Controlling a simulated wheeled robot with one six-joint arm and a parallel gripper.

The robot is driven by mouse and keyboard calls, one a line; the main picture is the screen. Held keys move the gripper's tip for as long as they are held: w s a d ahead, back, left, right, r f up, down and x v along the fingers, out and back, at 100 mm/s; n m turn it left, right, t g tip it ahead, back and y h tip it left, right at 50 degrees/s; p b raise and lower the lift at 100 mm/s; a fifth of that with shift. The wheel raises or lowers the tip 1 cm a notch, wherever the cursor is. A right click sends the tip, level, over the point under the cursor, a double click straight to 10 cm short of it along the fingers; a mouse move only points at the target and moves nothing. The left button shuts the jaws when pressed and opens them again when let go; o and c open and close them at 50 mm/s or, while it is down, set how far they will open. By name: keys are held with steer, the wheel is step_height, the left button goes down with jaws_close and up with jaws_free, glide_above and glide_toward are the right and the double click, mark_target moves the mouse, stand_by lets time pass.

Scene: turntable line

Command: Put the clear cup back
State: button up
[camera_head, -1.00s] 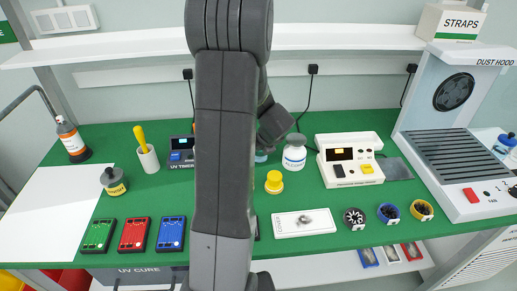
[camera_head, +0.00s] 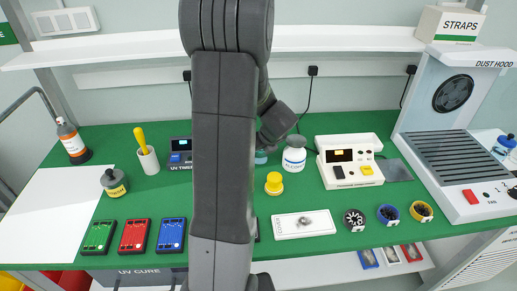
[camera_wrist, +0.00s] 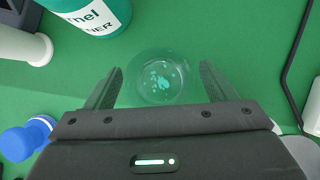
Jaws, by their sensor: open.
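The clear cup (camera_wrist: 160,80) is see-through and stands on the green bench mat, with small pale bits showing in or through it. In the wrist view my gripper (camera_wrist: 160,70) is open, with one finger to the left and one to the right of the cup. In the head view my arm hides most of this spot.
A teal cleaner bottle (camera_wrist: 92,12) stands close behind the cup, to its left. A blue-capped item (camera_wrist: 28,138) is at the left. In the head view, a white bottle (camera_head: 294,156) and yellow-lidded jar (camera_head: 274,183) stand right of my arm.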

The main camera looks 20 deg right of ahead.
steer(key=a+v, duration=0.1)
steer(key=v, duration=0.9)
steer(key=shift+d+p, duration=0.3)
steer(key=shift+d, duration=0.15)
